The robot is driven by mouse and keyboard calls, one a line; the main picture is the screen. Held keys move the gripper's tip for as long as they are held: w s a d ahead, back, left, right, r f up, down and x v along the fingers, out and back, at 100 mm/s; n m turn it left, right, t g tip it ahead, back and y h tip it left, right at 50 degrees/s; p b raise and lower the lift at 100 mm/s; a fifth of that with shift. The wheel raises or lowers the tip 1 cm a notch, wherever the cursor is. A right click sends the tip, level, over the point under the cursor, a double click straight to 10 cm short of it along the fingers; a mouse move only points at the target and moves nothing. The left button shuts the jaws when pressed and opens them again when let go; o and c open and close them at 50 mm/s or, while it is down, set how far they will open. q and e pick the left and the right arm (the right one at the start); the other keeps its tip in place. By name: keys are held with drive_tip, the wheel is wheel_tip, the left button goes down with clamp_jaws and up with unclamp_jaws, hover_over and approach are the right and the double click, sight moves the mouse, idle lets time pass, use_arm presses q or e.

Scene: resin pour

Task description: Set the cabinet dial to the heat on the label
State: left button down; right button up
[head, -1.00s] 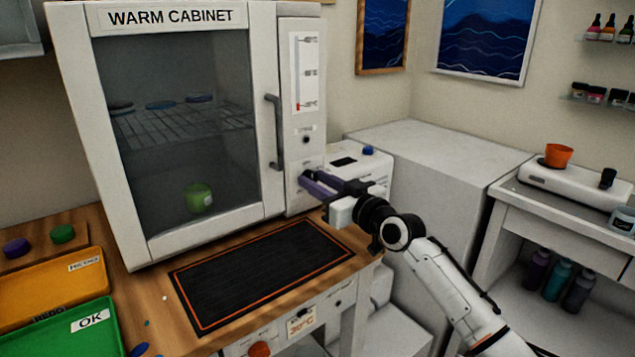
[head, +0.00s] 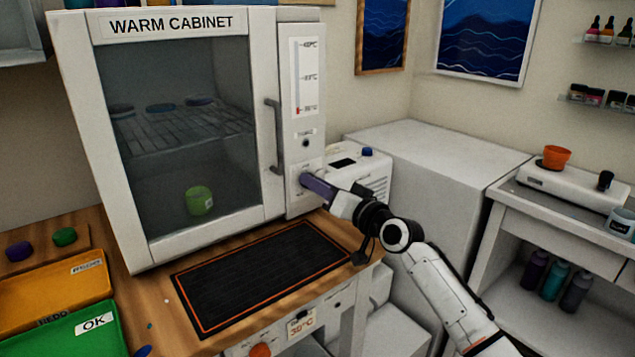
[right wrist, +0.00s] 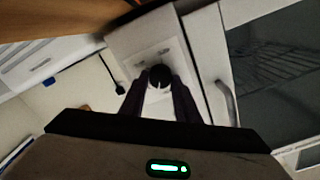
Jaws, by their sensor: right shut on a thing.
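The warm cabinet (head: 282,130) stands at the back left with its glass door shut. My right gripper (head: 308,182) is at the lower part of its control panel. In the right wrist view the black dial (right wrist: 160,77), with a pale pointer mark, sits between the dark fingertips, and the gripper is shut on it. In the head view the fingers hide the dial. A temperature scale (head: 309,75) with a red mark near its bottom is higher on the panel. A label (head: 302,322) on the bench front seems to read 30°C. My left gripper is not in view.
A black mat (head: 262,275) lies before the cabinet. An orange tray (head: 50,290) and a green tray (head: 75,333) are at the left. A green cup (head: 199,201) stands inside the cabinet. A white box device (head: 360,170) is close behind my right gripper.

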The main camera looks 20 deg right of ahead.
drive_tip(key=m+p, duration=0.2)
drive_tip(key=m, duration=0.7)
drive_tip(key=m+p, duration=0.3)
drive_tip(key=m, duration=0.6)
drive_tip(key=m+p, duration=0.3)
drive_tip(key=m, duration=0.6)
drive_tip(key=shift+f, duration=0.4)
drive_tip(key=m, duration=0.4)
drive_tip(key=shift+a+m, duration=0.15)
drive_tip(key=shift+m, duration=0.25)
drive_tip(key=shift+s+m, duration=0.1)
drive_tip(key=shift+m, duration=1.7)
drive_tip(key=o, duration=1)
